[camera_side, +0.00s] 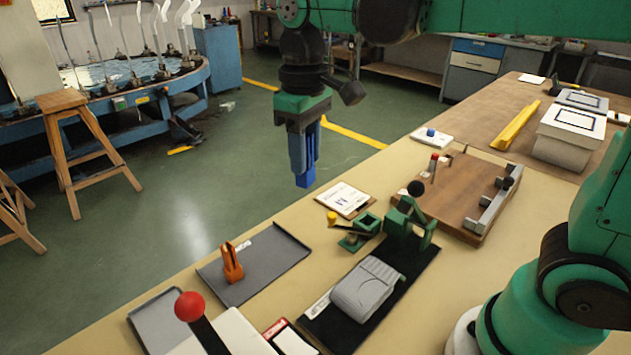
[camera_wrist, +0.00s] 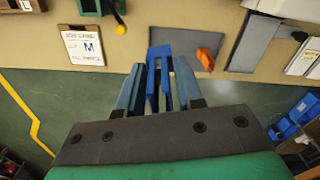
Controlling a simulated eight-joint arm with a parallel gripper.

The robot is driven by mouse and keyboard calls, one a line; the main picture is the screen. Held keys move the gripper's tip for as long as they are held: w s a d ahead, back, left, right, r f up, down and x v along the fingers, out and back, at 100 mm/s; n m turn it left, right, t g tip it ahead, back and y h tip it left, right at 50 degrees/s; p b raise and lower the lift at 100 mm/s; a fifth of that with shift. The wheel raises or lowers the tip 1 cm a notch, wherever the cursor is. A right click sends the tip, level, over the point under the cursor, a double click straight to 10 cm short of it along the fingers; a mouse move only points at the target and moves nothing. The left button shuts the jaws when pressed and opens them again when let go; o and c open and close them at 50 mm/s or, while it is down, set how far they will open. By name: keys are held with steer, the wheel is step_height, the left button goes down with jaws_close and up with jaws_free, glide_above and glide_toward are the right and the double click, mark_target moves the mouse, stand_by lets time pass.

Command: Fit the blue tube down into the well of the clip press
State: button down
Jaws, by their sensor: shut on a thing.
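My gripper (camera_side: 304,165) is shut on the bright blue tube (camera_side: 305,180) and holds it in the air, left of the table's edge in the side view. In the wrist view the tube (camera_wrist: 158,70) sits between the two grey-blue fingers of my gripper (camera_wrist: 158,85) and looks forked, with its far end past the fingertips. A small green device with a yellow knob (camera_side: 358,232) and a larger green lever press with a black knob (camera_side: 408,222) stand on the table. I cannot tell for sure which is the clip press; its well is not clearly visible. The tube is apart from both.
An orange clip-shaped piece (camera_side: 232,265) stands on a grey tray (camera_side: 275,275). A clipboard card (camera_side: 343,199) lies by the table edge. A grey block (camera_side: 367,288) lies on a black base. A red-knobbed lever (camera_side: 190,306) rises at the front. A wooden board (camera_side: 455,195) lies behind.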

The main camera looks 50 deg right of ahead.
steer(key=s+a+r+n, duration=0.2)
steer(key=s+a+n, duration=0.3)
steer(key=s+n, duration=0.3)
steer(key=s+a+r+n, duration=0.1)
steer(key=s+a+n, duration=0.55)
steer(key=s, duration=0.35)
steer(key=shift+n, duration=0.25)
steer(key=f, duration=1.3)
steer(key=d+f, duration=0.1)
steer(key=f, duration=0.5)
steer(key=shift+f, duration=0.25)
steer(key=shift+a+f, duration=0.1)
steer(key=c, duration=0.6)
jaws_free()
steer(key=shift+o, duration=0.2)
